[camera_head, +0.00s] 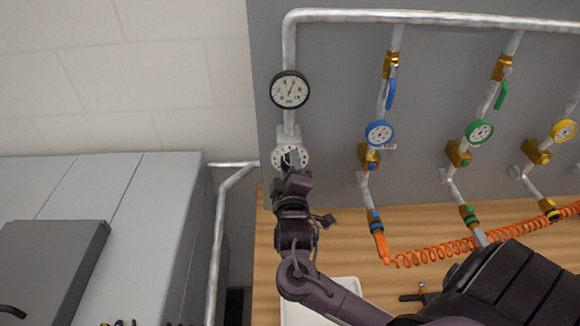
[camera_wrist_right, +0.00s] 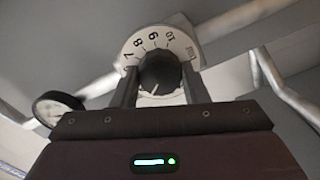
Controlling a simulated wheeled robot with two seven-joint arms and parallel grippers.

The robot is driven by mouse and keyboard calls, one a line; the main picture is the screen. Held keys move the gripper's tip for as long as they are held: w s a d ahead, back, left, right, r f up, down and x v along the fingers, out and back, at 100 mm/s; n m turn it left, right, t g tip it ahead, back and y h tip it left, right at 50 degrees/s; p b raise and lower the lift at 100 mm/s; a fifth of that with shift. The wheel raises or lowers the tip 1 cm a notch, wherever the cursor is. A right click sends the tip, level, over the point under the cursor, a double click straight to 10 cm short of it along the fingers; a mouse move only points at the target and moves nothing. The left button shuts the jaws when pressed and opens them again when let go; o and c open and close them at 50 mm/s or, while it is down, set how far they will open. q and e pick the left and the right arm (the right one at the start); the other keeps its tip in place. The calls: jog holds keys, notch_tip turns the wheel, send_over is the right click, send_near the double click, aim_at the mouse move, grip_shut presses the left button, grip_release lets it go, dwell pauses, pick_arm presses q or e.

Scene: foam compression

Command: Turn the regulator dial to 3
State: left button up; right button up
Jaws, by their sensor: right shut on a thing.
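The regulator dial has a white numbered face (camera_head: 280,158) and sits on the pipe at the left of the grey panel. In the right wrist view, its black knob (camera_wrist_right: 160,70) is between the two fingers of my right gripper (camera_wrist_right: 160,92). The right gripper is shut on the knob. The white face (camera_wrist_right: 135,48) shows the numbers 7, 8, 9 and 10 above the knob. A pale line on the knob points down and slightly left in this view. The lower part of the face is hidden. My left gripper is not in view.
A black-rimmed gauge (camera_head: 290,90) is above the dial. Blue (camera_head: 380,134), green (camera_head: 479,132) and yellow (camera_head: 564,131) gauges are on pipes to the right. An orange coiled hose (camera_head: 435,254) hangs below. A white tray (camera_head: 345,287) is on the wooden surface.

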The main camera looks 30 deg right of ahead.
jog(key=shift+n, duration=1.6)
jog(key=o, duration=1)
jog(key=shift+c, duration=0.2)
jog(key=b+v, duration=0.2)
jog(key=v, duration=0.5)
jog(key=shift+s+a+b, duration=0.25)
jog(key=shift+s+b, duration=0.1)
jog(key=shift+b, duration=0.05)
